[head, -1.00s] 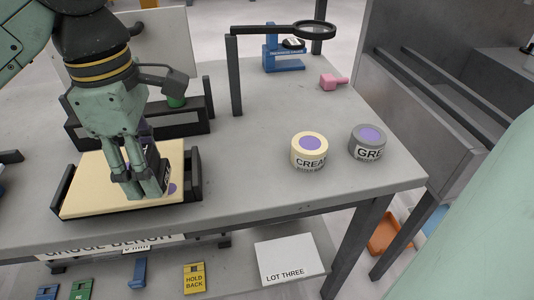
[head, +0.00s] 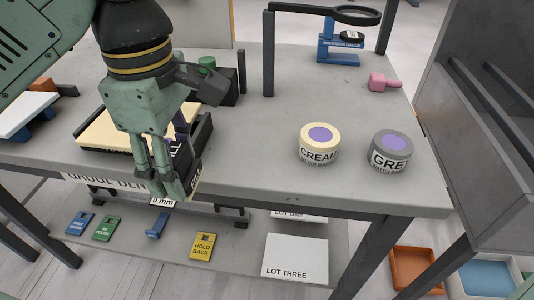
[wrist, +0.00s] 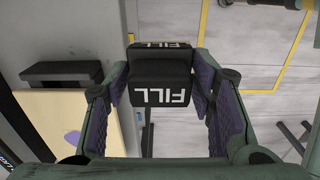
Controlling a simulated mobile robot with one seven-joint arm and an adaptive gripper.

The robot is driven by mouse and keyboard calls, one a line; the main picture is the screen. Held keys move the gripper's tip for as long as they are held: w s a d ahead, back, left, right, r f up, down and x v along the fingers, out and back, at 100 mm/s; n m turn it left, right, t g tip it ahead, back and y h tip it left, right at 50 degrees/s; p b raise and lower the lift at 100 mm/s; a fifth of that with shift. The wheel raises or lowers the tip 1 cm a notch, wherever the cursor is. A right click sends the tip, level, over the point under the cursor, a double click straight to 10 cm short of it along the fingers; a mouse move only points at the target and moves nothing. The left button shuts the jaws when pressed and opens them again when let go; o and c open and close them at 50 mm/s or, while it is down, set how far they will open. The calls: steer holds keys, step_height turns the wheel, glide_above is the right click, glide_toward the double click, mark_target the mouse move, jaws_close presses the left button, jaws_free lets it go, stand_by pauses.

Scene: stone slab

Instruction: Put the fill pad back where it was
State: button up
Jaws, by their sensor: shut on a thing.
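The fill pad (wrist: 160,85), a black block with white FILL lettering, is gripped between my two fingers in the wrist view. In the head view it is mostly hidden behind the fingers. My gripper (head: 172,185) is shut on it, pointing down at the front edge of the bench, by the near right corner of a black tray (head: 207,132). The tray holds a cream slab (head: 98,132); the slab also shows at the left of the wrist view (wrist: 50,118), with part of a purple spot on it.
A cream tub (head: 319,150) and a grey tub (head: 388,155) stand right of the tray. A magnifier (head: 355,15), a blue thickness gauge (head: 338,52) and a pink object (head: 384,82) are behind. A lower shelf holds coloured tags and a LOT THREE box (head: 296,258). The bench middle is clear.

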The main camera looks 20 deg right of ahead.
steer(key=shift+s, duration=0.15)
steer(key=shift+d+f, duration=0.1)
steer(key=shift+d, duration=0.15)
steer(key=w+d, duration=0.2)
steer(key=d, duration=0.2)
steer(key=w+d+f+p, duration=0.1)
steer(key=w+d, duration=0.2)
steer(key=d, duration=0.1)
steer(key=w+d+p, duration=0.1)
steer(key=w+d, duration=0.1)
steer(key=d, duration=0.3)
steer(key=shift+w+d+f, duration=0.1)
steer(key=shift+w+f, duration=0.05)
steer(key=shift+w, duration=0.1)
steer(key=shift+w+d+f, duration=0.15)
steer(key=shift+f, duration=0.15)
steer(key=shift+f+p, duration=0.4)
steer(key=shift+f, duration=1.15)
steer(key=shift+f, duration=0.1)
steer(key=shift+f, duration=0.15)
steer(key=o, duration=1.2)
